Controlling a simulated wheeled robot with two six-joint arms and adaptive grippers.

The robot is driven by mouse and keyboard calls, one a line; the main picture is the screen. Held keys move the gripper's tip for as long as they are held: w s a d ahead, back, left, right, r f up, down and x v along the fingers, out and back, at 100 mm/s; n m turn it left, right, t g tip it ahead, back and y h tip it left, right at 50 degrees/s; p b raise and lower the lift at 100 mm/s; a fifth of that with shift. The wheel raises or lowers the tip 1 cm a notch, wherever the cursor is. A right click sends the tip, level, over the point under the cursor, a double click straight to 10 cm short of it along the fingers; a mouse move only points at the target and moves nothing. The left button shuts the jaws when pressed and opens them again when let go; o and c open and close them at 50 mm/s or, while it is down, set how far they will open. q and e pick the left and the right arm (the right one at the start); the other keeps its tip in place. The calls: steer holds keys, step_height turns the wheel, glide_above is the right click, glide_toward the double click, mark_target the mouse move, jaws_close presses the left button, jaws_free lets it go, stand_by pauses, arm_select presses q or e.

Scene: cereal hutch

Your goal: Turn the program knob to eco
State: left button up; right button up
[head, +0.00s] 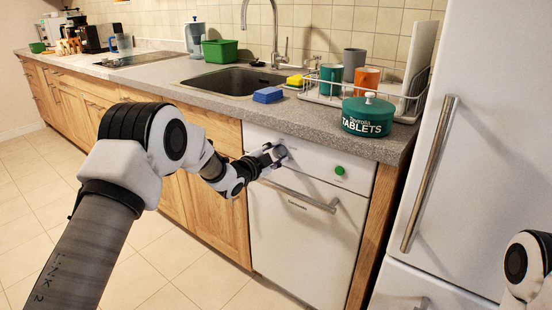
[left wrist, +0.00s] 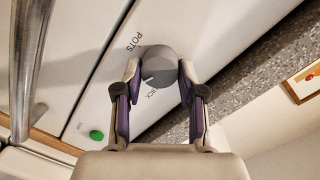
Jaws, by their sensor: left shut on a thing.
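The white dishwasher (head: 303,243) is under the counter, its front panel at the top. The grey round program knob (left wrist: 158,64) is on that panel in the left wrist view. The word POTS and a partly covered word ending in "ICK" are printed beside it; I cannot see the eco label. A short white mark shows on the knob near the "ICK" word. My left gripper (head: 273,154) is at the panel, its fingers (left wrist: 158,88) shut on the knob from both sides. A green button (head: 339,170) is to the right on the panel. My right gripper is out of view.
The dishwasher handle (head: 300,196) runs just below the panel. The grey counter (head: 300,118) overhangs above, with a green tablets tub (head: 367,116), a blue sponge (head: 267,95) and a dish rack (head: 411,103). A white fridge (head: 490,130) stands at the right.

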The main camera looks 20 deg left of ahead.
arm_select(q)
steer(key=shift+m+b, duration=0.4)
steer(key=shift+m, duration=0.4)
steer(key=o, duration=1.1)
steer(key=shift+o, duration=0.2)
steer(key=v, duration=1.2)
steer(key=shift+d, duration=0.1)
